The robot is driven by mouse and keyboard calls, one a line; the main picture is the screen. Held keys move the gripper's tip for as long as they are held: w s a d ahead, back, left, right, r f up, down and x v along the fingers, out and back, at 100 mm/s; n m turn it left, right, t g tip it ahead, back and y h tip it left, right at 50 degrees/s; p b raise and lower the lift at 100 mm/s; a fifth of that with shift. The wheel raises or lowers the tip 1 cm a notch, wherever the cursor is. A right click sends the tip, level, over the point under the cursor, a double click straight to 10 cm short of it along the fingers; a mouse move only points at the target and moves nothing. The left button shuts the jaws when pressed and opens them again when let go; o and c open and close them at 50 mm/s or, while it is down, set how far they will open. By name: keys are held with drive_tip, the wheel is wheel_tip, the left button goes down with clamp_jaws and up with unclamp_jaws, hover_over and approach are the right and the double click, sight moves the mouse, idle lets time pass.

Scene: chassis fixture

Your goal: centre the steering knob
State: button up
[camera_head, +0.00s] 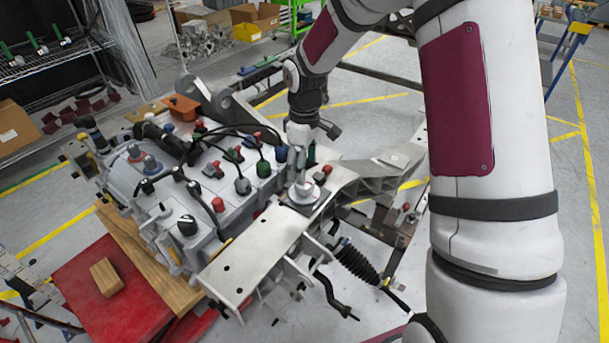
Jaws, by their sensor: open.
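A pale round knob (305,189), which I take to be the steering knob, sits on a dark square plate (318,205) on the metal chassis fixture (258,250). My gripper (299,172) points down directly above the knob, with its fingers close to it. The fingers are small here, and I cannot tell whether they touch the knob. The gripper partly hides the knob's far side. Which way the knob is turned or tilted cannot be made out.
Left of the knob is a grey housing (190,205) with several coloured caps, knobs and black cables. A wooden block (106,277) lies on a red board (95,300) at lower left. A black bellows (357,262) sits below right. Shelves stand at the back left.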

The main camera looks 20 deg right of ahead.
wheel_tip(320, 180, up, 7)
idle(0.3)
drive_tip(key=s+r+m+t+h, duration=0.1)
drive_tip(key=s+r+m+t, duration=0.4)
drive_tip(key=s+r, duration=1.35)
drive_tip(key=s+f+m+y, duration=0.1)
drive_tip(key=s+m, duration=0.3)
drive_tip(key=s, duration=0.6)
drive_tip(key=shift+f, duration=0.1)
